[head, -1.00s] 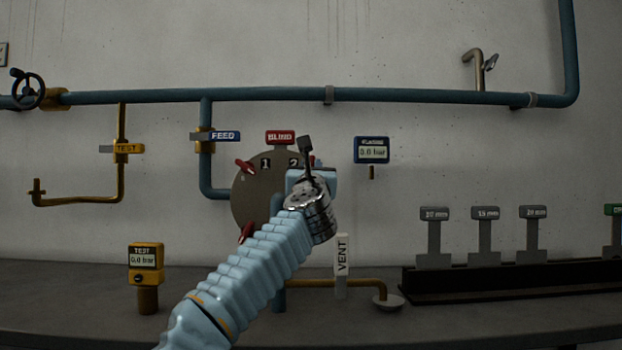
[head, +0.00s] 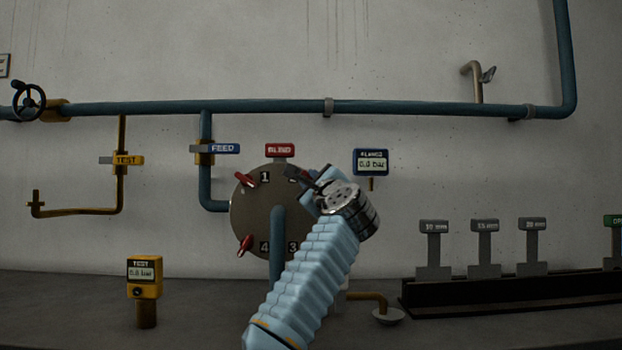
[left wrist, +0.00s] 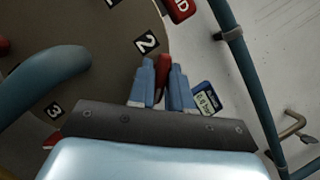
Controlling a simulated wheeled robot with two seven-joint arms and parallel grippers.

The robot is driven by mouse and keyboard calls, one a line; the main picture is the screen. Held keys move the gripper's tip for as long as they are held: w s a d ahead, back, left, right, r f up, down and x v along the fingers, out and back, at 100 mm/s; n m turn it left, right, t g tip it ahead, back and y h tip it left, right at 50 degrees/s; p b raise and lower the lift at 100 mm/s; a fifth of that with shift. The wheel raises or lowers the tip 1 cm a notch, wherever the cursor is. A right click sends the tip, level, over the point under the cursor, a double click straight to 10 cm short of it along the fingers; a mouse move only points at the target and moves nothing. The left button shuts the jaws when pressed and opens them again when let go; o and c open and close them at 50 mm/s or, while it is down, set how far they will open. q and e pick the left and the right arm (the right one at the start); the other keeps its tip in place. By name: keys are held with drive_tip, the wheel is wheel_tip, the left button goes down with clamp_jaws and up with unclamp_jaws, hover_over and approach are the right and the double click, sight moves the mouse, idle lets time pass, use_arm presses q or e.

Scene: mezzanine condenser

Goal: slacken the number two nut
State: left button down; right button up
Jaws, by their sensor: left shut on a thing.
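The round blind plate (head: 252,210) carries the numbers 1 to 4 with red nuts beside some of them. In the left wrist view, the red number two nut (left wrist: 163,64) is beside the "2" label (left wrist: 147,42), between the two blue fingers of my left gripper (left wrist: 162,80), which is shut on it. In the head view my left gripper (head: 318,180) and wrist cover the plate's upper right and hide this nut. The nut by 1 (head: 245,180) and the nut by 4 (head: 245,245) are visible. My right gripper is in neither view.
A blue pipe (head: 278,240) stands before the plate. The "FLANGE" gauge (head: 371,162) hangs to its right, the "FEED" tag (head: 223,148) to its left. A dark rack (head: 500,292) with grey size-marked holders stands right. A yellow "TEST" gauge (head: 145,270) stands left.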

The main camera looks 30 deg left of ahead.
use_arm(q)
drive_tip(key=shift+r+n+g, duration=0.1)
drive_tip(key=shift+n+g, duration=0.2)
drive_tip(key=shift+n, duration=0.4)
drive_tip(key=c, duration=1.1)
unclamp_jaws()
drive_tip(key=shift+c, duration=0.2)
drive_tip(key=b+v, duration=0.7)
drive_tip(key=v, duration=0.6)
drive_tip(key=shift+s+d, duration=0.15)
drive_tip(key=shift+d, duration=0.2)
